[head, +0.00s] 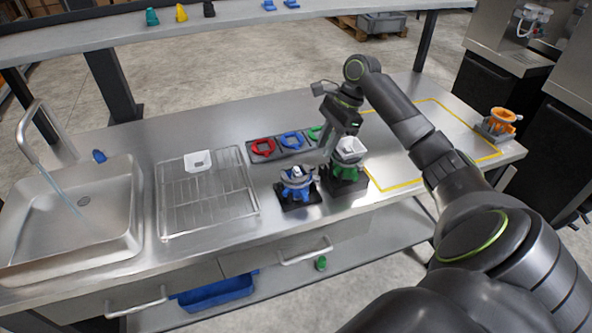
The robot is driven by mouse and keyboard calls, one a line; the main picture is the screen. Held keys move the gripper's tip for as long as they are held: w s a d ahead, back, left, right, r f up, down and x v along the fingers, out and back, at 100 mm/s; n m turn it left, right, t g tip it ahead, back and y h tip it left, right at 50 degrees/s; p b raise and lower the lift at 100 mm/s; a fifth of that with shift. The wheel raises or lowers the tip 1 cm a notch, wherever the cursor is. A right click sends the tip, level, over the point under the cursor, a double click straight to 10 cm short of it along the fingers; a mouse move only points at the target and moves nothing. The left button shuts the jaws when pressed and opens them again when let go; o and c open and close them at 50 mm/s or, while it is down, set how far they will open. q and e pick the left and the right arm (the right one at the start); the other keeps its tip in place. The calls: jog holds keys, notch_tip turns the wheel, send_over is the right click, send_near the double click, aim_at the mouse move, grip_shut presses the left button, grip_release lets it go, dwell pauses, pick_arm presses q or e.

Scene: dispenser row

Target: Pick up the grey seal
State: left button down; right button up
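I cannot make out a grey seal for certain. A dark tray (283,153) on the bench holds ring-shaped parts: a red ring (262,147), a blue ring (291,140) and a green ring (314,133), partly hidden by my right gripper. My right gripper (331,155) points down at the tray's right end, just left of the green dispenser (347,172) with a white hopper (351,147). Its fingertips are too small and dark to show whether they are open. A blue dispenser (297,188) with a small pale piece on top stands in front of the tray. My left gripper is out of view.
A wire rack (208,214) with a white hopper (198,161) lies left of the tray. A sink (70,225) with running water and a blue part (99,156) is further left. An orange dispenser (499,121) stands far right. The yellow-outlined area (410,160) looks largely clear.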

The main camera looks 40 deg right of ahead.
aim_at(312, 167)
jog(key=p+x, duration=0.1)
jog(key=x, duration=0.4)
jog(key=shift+w+a+f, duration=0.2)
jog(key=shift+a, duration=0.1)
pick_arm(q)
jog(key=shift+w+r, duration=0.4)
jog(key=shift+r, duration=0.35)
pick_arm(e)
grip_shut()
